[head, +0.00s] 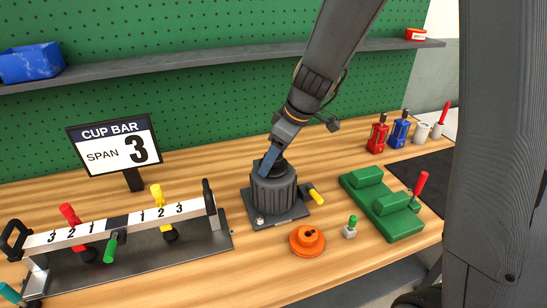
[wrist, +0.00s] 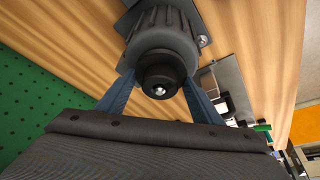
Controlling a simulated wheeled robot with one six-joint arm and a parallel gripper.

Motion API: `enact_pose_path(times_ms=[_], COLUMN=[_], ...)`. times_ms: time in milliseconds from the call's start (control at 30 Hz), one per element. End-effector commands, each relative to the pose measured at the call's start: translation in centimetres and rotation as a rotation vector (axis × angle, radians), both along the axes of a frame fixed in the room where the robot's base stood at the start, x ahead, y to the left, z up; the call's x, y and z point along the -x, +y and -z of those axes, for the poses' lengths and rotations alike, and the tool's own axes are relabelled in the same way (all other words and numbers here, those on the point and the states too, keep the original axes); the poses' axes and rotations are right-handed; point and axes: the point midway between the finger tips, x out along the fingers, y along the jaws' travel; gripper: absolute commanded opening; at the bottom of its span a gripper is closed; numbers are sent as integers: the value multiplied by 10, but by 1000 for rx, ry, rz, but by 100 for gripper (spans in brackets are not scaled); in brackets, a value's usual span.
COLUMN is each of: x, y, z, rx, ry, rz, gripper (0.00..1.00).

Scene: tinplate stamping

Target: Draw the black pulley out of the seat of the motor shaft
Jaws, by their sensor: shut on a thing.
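The grey ribbed motor (head: 274,190) stands upright on a dark base plate on the bench. The black pulley (wrist: 160,78) sits at the top end of the motor, with a bright shaft tip in its middle. My gripper (wrist: 161,82) has its two blue fingers on either side of the pulley, shut on it. In the head view my gripper (head: 270,158) reaches down to the motor's top, and its fingers and wrist hide most of the pulley. I cannot tell how far the pulley is seated on the shaft.
An orange flanged part (head: 306,241) lies in front of the motor. A green fixture (head: 384,205) stands right, and the numbered cup bar (head: 118,227) left.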

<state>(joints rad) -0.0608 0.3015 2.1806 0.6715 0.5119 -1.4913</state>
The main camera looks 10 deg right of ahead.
Motion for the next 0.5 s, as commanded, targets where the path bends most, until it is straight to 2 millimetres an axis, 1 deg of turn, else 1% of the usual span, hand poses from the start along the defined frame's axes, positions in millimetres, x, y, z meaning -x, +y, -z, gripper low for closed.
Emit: enact_pose_path(times_ms=[500], x=[-1], y=[0], z=[-9], rx=[0], ry=[-2], rz=[0], gripper=[23])
